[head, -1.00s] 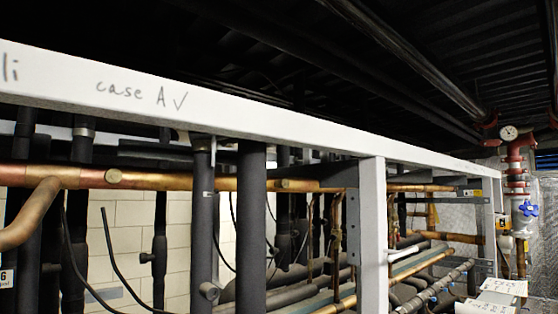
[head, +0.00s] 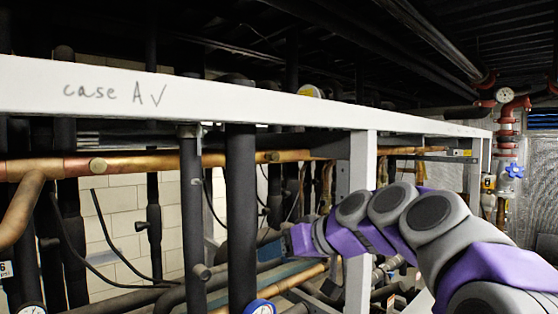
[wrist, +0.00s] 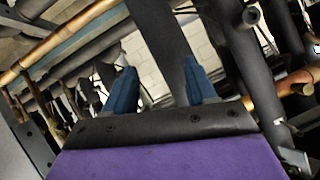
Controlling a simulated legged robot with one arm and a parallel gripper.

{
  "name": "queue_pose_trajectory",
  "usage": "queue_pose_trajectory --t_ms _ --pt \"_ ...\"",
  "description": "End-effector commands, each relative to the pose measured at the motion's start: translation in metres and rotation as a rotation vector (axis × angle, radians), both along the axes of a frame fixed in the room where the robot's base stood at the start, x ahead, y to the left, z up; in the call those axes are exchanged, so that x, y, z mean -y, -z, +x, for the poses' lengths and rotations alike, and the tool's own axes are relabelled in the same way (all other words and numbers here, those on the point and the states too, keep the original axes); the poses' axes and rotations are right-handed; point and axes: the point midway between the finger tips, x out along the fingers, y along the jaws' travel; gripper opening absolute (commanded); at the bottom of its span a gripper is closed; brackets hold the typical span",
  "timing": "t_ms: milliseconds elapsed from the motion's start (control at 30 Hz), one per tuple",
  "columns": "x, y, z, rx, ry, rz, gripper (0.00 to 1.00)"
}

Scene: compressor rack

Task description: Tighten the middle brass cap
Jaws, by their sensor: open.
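A copper pipe (head: 135,165) runs behind the white beam in the head view. It bears a round brass-coloured cap (head: 97,166) at left and a smaller brass-coloured fitting (head: 272,156) further right. I cannot tell which is the middle brass cap. My gripper (head: 268,248) reaches in from the right, below the pipe and apart from both fittings. In the wrist view my gripper (wrist: 160,85) has its two blue fingers spread, with nothing held between them. A black pipe (wrist: 170,50) passes behind the gap. A copper pipe (wrist: 280,92) shows at the right there.
The white beam (head: 225,105) marked "case A" crosses above, and a white post (head: 357,200) stands beside my arm. Black vertical pipes (head: 240,200) stand close to the gripper. A blue-rimmed gauge (head: 260,307) is below.

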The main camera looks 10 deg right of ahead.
Motion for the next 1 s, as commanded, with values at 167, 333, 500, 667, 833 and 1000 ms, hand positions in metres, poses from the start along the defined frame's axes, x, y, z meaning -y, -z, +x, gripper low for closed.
queue_pose_trajectory --t_ms 167,333,500,667,833,1000 --pt "0.051 -0.082 0.041 0.273 0.029 0.028 0.56" --pt "0.097 -0.141 0.055 0.487 0.061 0.020 0.56" --pt "0.121 -0.169 0.057 0.600 0.080 0.003 0.56" --pt "0.124 -0.177 0.060 0.627 0.084 -0.004 0.56" --pt "0.113 -0.175 0.081 0.620 0.081 -0.005 0.56" --pt "0.097 -0.176 0.109 0.621 0.082 -0.003 0.56"
